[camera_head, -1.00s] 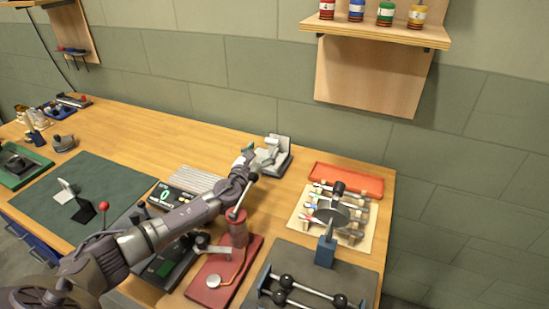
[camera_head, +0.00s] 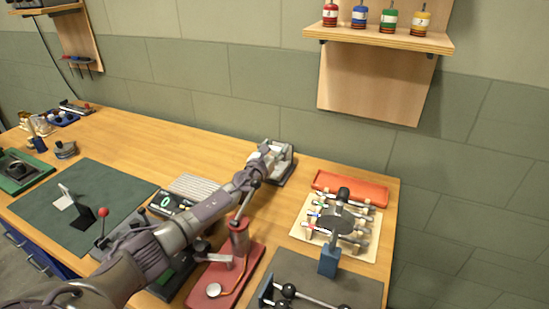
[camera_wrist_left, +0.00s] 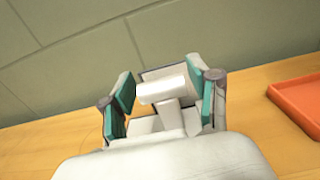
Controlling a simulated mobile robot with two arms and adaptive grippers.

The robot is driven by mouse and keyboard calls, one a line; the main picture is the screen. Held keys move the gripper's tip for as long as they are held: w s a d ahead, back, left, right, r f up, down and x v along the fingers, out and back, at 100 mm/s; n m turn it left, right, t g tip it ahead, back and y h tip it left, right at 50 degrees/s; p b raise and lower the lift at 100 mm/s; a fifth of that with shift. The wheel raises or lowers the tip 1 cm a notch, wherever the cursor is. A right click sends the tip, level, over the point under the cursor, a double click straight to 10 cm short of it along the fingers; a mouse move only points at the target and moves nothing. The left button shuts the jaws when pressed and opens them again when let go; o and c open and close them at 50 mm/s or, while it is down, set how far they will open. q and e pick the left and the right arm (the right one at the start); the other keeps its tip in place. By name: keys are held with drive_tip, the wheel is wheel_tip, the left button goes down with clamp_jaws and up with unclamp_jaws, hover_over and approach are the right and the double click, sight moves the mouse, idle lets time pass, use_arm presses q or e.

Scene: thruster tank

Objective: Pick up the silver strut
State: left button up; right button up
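Silver rods with black ball ends (camera_head: 312,298) lie at the bottom of the head view on a dark grey mat; the lower edge cuts them off. I cannot tell for certain which piece is the silver strut. My left gripper (camera_head: 266,152) reaches to the back of the table, beside a pale grey fixture (camera_head: 282,168). In the left wrist view the gripper (camera_wrist_left: 163,97) is open, its teal pads wide apart. A pale cylinder on a block (camera_wrist_left: 162,90) shows between the fingers, with no visible grip on it. My right gripper is not in view.
An orange tray (camera_head: 350,188) and a beige board (camera_head: 312,228) of small tools lie at right. A magnifier on a blue base (camera_head: 328,262) stands before them. A red stand (camera_head: 235,275) is under my left arm.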

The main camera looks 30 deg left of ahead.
sight(275, 147)
use_arm(q)
drive_tip(key=c, duration=0.8)
drive_tip(key=shift+c, duration=0.2)
drive_tip(key=shift+r+p, duration=0.45)
drive_tip(key=shift+r, duration=0.1)
wheel_tip(275, 147, up, 7)
drive_tip(key=p, duration=0.4)
drive_tip(key=shift+f, duration=0.1)
wheel_tip(275, 147, up, 10)
drive_tip(key=p, duration=0.3)
